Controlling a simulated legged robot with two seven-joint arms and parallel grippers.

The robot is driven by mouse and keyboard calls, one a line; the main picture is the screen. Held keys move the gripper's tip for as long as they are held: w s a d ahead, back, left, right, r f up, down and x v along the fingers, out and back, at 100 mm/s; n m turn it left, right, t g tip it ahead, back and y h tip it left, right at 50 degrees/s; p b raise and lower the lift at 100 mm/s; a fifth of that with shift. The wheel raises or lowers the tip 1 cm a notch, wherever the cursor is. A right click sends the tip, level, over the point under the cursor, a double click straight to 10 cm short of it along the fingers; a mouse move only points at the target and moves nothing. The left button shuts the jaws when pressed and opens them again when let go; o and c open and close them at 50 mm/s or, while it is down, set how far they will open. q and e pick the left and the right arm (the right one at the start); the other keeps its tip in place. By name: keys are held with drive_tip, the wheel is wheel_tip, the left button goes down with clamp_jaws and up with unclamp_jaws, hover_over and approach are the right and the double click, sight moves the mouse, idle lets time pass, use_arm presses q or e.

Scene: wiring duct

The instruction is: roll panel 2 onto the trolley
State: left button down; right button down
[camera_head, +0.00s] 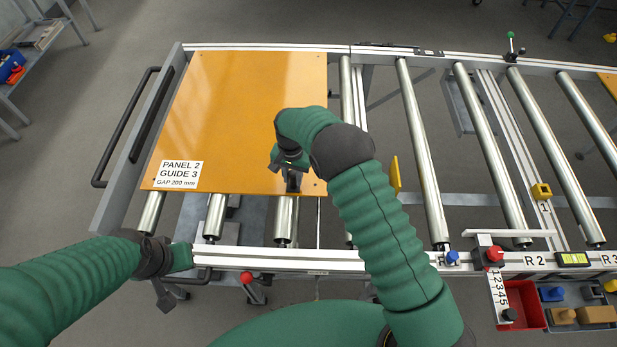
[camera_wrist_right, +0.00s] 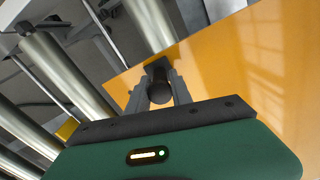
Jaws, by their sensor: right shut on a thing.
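Panel 2 (camera_head: 235,110), a flat orange board labelled "PANEL 2 GUIDE 3, GAP 200 mm", lies flat on rollers at the left. It covers most of the handled left section, which looks like the trolley (camera_head: 108,208). My right gripper (camera_head: 293,184) is at the panel's near right corner, shut on a dark knob (camera_wrist_right: 158,88) on the panel, which also shows in the right wrist view (camera_wrist_right: 230,65). My left gripper (camera_head: 182,258) is by the near rail of that section, below the panel's near edge; its fingers are not clear.
Bare rollers (camera_head: 423,150) run right of the panel, with another orange panel at the far right edge. A yellow tab (camera_head: 395,174) stands near my right arm. A red-knobbed stop (camera_head: 494,254) and a red bin (camera_head: 522,305) are at the near right. A black handle (camera_head: 118,125) is at left.

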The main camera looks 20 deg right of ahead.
drive_tip(key=shift+w+a+r, duration=0.1)
drive_tip(key=shift+w+a, duration=0.25)
drive_tip(key=shift+a, duration=0.5)
drive_tip(key=shift+w+a+r, duration=0.1)
drive_tip(key=shift+w+a, duration=0.2)
drive_tip(key=shift+a, duration=0.5)
drive_tip(key=shift+w+a, duration=0.35)
drive_tip(key=shift+a, duration=0.5)
drive_tip(key=shift+d, duration=0.1)
drive_tip(key=c, duration=1.5)
unclamp_jaws()
drive_tip(key=shift+o, duration=1)
drive_tip(key=shift+d, duration=0.1)
drive_tip(key=shift+s+f, duration=0.1)
drive_tip(key=shift+f, duration=0.05)
wheel_tip(320, 180, up, 17)
drive_tip(key=shift+b, duration=0.4)
drive_tip(key=shift+d+f, duration=0.1)
